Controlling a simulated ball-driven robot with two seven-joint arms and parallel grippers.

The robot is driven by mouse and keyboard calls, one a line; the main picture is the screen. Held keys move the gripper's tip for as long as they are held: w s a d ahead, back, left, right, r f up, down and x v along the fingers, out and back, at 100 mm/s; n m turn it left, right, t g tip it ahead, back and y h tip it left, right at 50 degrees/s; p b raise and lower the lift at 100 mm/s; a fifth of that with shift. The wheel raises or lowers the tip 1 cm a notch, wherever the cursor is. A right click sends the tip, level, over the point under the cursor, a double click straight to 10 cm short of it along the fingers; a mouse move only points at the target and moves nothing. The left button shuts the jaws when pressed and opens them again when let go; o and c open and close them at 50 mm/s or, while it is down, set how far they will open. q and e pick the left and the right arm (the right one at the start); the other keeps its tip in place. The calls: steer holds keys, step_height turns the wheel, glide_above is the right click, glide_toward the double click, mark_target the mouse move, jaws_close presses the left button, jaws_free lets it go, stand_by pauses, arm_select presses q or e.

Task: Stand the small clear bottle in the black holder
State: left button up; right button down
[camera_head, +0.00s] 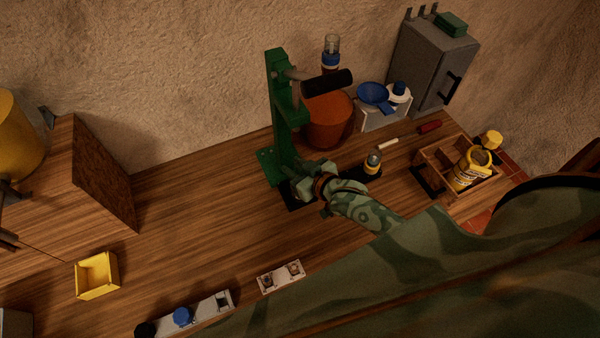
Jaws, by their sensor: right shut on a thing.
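My right gripper (298,186) is low beside the foot of a green lever press (280,120), over a dark patch on the wooden bench. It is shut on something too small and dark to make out. A small bottle with a blue band (372,162) stands upright to the right of the gripper, at a black base (374,174); I cannot tell whether it sits in that base. Another clear bottle with a blue band (331,48) shows at the back, behind the press handle. I cannot tell which is the task's bottle. My left gripper is not in view.
An orange-brown pot (328,120) stands behind the press. A wooden crate (440,165) with a yellow jar (470,168) is at right. A yellow box (97,275) and a white strip (205,312) are at front left.

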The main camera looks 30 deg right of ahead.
steer(key=shift+w, duration=0.9)
steer(key=shift+w+f+b, duration=0.2)
steer(key=shift+f+b, duration=0.4)
steer(key=shift+f, duration=0.1)
steer(key=shift+w+f+b, duration=0.15)
steer(key=shift+f+b, duration=0.45)
steer(key=shift+f, duration=0.05)
steer(key=c, duration=1)
jaws_free()
steer(key=shift+c, duration=0.2)
steer(key=shift+s+d, duration=0.1)
steer(key=shift+s, duration=0.05)
steer(key=p+v, duration=0.2)
steer(key=v, duration=1.4)
